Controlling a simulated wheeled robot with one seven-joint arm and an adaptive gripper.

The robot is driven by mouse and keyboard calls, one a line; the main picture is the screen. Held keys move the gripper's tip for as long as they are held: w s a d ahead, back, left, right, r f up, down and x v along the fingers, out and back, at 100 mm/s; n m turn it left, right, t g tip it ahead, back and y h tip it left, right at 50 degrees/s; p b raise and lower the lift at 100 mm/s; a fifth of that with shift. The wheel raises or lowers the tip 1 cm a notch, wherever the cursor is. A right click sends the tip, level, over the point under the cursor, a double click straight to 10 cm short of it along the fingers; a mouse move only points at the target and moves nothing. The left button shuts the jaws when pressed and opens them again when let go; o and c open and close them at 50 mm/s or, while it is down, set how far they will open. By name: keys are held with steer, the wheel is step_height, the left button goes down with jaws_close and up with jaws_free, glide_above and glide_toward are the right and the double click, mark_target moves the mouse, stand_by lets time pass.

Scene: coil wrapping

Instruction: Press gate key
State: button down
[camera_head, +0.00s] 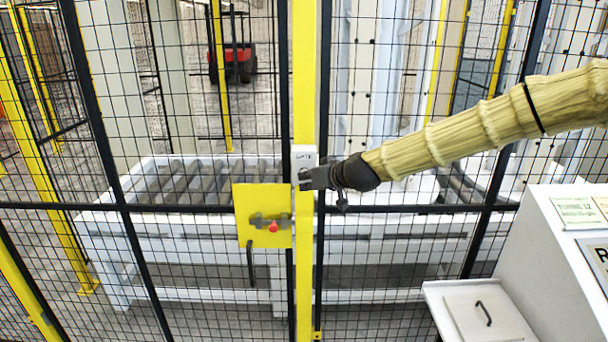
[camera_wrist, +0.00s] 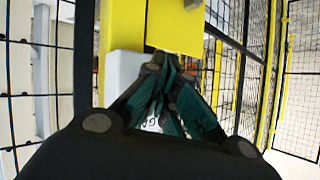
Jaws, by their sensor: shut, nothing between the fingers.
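A small white box marked GATE (camera_head: 304,157) is mounted on the yellow gate post (camera_head: 303,80). My gripper (camera_head: 302,180) reaches in from the right, its fingertips at the lower part of this box. In the wrist view my gripper (camera_wrist: 162,64) is shut and empty, its tips over the white box (camera_wrist: 124,70). Some lettering shows between the fingers. The fingers hide part of the box's face, and I cannot tell whether they touch it. A yellow lock plate (camera_head: 248,204) with a red knob (camera_head: 273,227) is just left of and below the box.
Black mesh fencing (camera_head: 400,208) spans both sides of the post. A white roller conveyor (camera_head: 160,225) stands behind it. A red forklift (camera_head: 235,60) is far back.

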steer(key=shift+w, duration=0.15)
stand_by(0.6)
steer(key=shift+s, duration=0.8)
steer(key=shift+s+b, duration=0.6)
steer(key=shift+s, duration=1.95)
